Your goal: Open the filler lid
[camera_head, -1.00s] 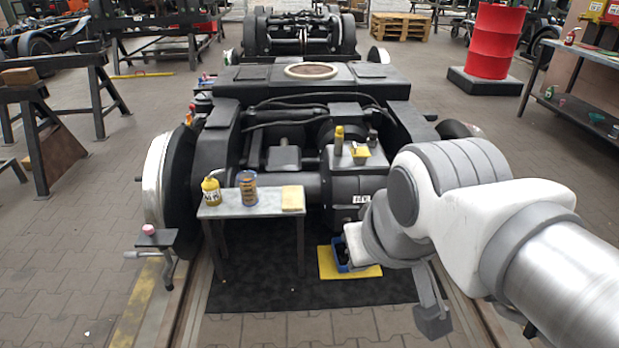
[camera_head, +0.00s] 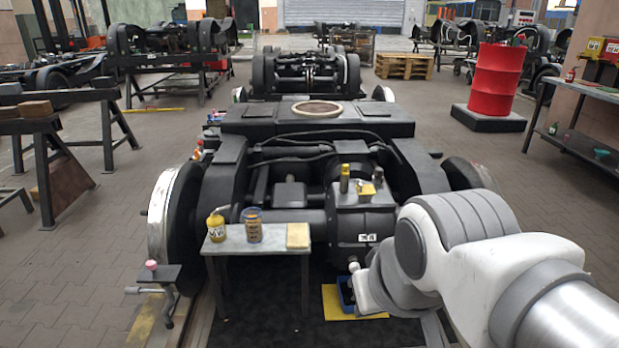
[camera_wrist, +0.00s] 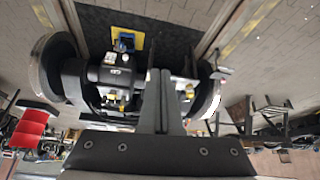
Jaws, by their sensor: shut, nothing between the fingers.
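The dark gearbox (camera_head: 362,222) sits in the middle of the near bogie and carries a small white label. I cannot tell whether any lid there is open. In the wrist view the picture is upside down; the gearbox (camera_wrist: 112,76) lies left of my gripper (camera_wrist: 163,72). The fingers are together, empty and apart from the gearbox. In the head view my gripper is hidden by my arm.
A small table (camera_head: 270,240) holds a yellow bottle (camera_head: 216,227), a tin (camera_head: 253,225) and a yellow pad (camera_head: 298,235). A blue bin (camera_head: 345,292) stands on a yellow mat (camera_head: 333,306) below the gearbox. A wheel (camera_head: 170,230) stands at left.

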